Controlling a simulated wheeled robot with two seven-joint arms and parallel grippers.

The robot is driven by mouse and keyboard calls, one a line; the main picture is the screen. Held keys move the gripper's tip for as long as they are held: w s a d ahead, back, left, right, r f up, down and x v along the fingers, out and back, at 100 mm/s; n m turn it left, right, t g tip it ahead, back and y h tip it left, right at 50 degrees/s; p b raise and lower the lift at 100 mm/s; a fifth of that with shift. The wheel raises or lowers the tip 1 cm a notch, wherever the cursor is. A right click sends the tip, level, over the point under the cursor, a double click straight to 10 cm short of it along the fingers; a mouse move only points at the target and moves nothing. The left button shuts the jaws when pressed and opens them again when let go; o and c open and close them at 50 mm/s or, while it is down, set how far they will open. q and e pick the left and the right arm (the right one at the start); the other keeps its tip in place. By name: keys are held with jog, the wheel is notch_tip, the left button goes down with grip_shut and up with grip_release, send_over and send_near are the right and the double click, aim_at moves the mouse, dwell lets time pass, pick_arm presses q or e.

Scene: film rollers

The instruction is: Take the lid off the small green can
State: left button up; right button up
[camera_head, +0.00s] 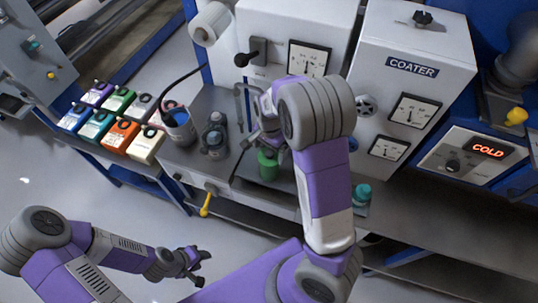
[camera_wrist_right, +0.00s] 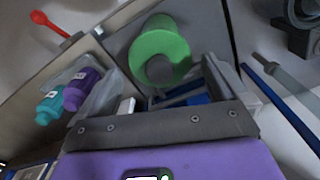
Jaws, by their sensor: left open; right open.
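The small green can (camera_head: 268,166) stands on the grey bench below the white cabinets, partly covered by my right arm in the head view. In the right wrist view the green can (camera_wrist_right: 160,48) shows its round top with a grey-brown disc or knob in the middle; I cannot tell which. My right gripper (camera_head: 267,140) is just above the can, its tips partly hidden by the arm. In the wrist view the right gripper's fingers (camera_wrist_right: 160,85) are apart, with the can just beyond them. My left gripper (camera_head: 197,268) is open and empty, low over the floor.
Dark bottles (camera_head: 215,138) and a blue cup (camera_head: 180,126) stand left of the can. Several coloured containers (camera_head: 118,136) fill the left rack. A teal-capped jar (camera_head: 362,194) is at right. A yellow handle (camera_head: 207,205) sticks out in front. The coater (camera_head: 408,85) stands behind.

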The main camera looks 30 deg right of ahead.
jog(key=shift+f, duration=0.95)
jog(key=shift+c, duration=0.2)
jog(key=shift+r, duration=0.1)
jog(key=c, duration=0.8)
